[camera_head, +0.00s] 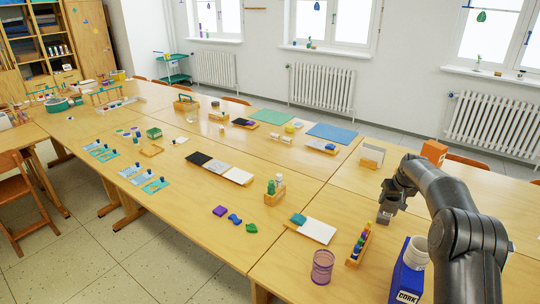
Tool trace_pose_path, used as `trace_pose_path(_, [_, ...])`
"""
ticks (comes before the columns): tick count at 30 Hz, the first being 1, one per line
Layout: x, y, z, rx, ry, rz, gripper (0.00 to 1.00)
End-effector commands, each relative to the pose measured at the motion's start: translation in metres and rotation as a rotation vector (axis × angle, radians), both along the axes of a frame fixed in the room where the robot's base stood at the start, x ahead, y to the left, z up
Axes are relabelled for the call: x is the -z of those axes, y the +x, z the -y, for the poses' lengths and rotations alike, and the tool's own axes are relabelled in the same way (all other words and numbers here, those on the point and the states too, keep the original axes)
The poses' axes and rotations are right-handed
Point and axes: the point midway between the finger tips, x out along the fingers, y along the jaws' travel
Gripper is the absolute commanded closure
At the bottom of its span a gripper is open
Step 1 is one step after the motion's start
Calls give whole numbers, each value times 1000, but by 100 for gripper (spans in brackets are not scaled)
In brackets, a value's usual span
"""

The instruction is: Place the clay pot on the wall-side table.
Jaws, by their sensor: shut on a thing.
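My gripper (386,208) points down over the right part of the tables, in front of my dark arm. It is shut on a small grey thing at its tips, which seems to be the clay pot (384,218). The pot is mostly hidden by the gripper, and its shape is hard to make out. I cannot tell whether it touches the tabletop. The wall-side table (485,192) is in the row nearest the windows and radiators; its right part is partly behind my arm.
An orange box (434,153) and a white holder (371,156) stand beyond my gripper. Nearer are a blue CORK box (405,283), a white cylinder (416,252), a rack of coloured pieces (360,244) and a purple mesh cup (322,267). Bare wood lies around the gripper.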

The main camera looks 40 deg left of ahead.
Motion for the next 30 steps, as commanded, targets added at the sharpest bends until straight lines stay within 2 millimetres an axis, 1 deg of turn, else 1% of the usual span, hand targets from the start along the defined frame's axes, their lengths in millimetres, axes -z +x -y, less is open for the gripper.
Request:
trace_pose_path(1, [-1,-11,-30,-28,0,1,72])
trace_pose_path(2, [-2,-16,-46,-40,0,1,72])
trace_pose_path(3, [-3,-25,-66,-56,1,2,72])
trace_pose_path(5, [-4,-38,-96,-82,0,2,72])
trace_pose_path(6, [-4,-48,-116,-98,1,3,72])
trace_pose_path(8, [-5,-63,-145,-124,1,3,72])
trace_pose_path(9, [-6,-74,-163,-139,2,4,72])
trace_pose_path(12, [-7,-100,-204,-175,2,4,72])
trace_pose_path(15, [-8,-122,-235,-204,2,4,72])
trace_pose_path(18, [-8,-139,-257,-224,2,5,72])
trace_pose_path(21, [-8,-149,-269,-236,2,5,72])
trace_pose_path(28, [-6,-155,-279,-241,3,4,72])
trace_pose_path(30, [-1,-156,-287,-242,3,4,72])
